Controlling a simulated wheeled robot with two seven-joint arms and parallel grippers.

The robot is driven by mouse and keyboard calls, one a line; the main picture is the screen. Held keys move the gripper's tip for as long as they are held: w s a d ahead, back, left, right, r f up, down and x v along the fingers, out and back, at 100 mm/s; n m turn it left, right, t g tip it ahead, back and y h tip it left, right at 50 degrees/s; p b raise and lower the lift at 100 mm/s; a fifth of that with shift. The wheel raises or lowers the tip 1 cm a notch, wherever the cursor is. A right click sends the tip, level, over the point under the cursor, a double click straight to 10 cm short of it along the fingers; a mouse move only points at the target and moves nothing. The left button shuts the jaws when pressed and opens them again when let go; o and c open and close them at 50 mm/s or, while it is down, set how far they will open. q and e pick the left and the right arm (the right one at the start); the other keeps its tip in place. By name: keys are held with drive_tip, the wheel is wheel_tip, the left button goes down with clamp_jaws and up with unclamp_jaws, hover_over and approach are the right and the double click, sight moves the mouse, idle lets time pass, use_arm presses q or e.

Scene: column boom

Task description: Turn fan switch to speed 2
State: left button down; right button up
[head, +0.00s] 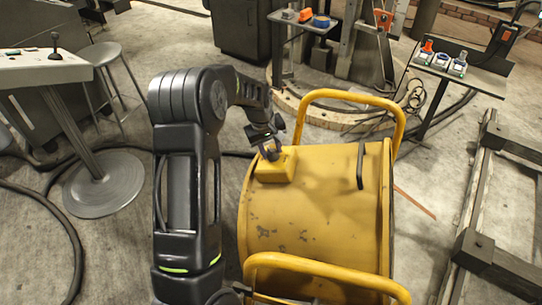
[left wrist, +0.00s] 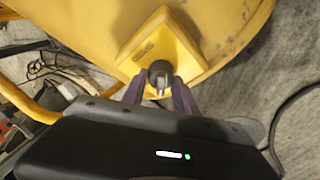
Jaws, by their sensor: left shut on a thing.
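The yellow drum-shaped fan (head: 318,210) stands on the floor in the middle of the head view. A small yellow switch box (head: 275,170) sits on its upper left side. It also shows in the left wrist view (left wrist: 150,44), with a dark round knob (left wrist: 160,72) on its face. My left gripper (head: 270,150) is at the box, and in the left wrist view its two fingers (left wrist: 160,92) are on either side of the knob, shut on it. The markings by the knob are too small to read. My right gripper is in neither view.
Yellow tube handles (head: 350,95) rise at the fan's far and near ends. A console (head: 50,68) and a stool (head: 100,55) stand at the left. A small table (head: 462,70) with devices is at the right. A dark metal frame (head: 470,240) lies at the right. Cables cross the floor.

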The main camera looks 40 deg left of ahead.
use_arm(q)
drive_tip(key=m+b, duration=0.2)
drive_tip(key=m+t+h+b, duration=0.1)
drive_tip(key=m+b, duration=0.1)
drive_tip(key=b, duration=0.1)
drive_tip(key=m+b, duration=0.2)
drive_tip(key=shift+s+f+t, duration=0.1)
drive_tip(key=shift+f+t, duration=0.2)
drive_tip(key=shift+f, duration=0.05)
drive_tip(key=shift+r+m+h+b, duration=0.25)
drive_tip(key=shift+m+h+b, duration=0.35)
drive_tip(key=shift+m+b, duration=1)
drive_tip(key=c, duration=0.9)
unclamp_jaws()
drive_tip(key=shift+c, duration=0.2)
drive_tip(key=shift+r, duration=0.1)
drive_tip(key=v, duration=0.7)
drive_tip(key=shift+s+r, duration=0.2)
drive_tip(key=shift+s, duration=0.15)
drive_tip(key=shift+a+r+p, duration=0.15)
drive_tip(key=shift+p, duration=0.2)
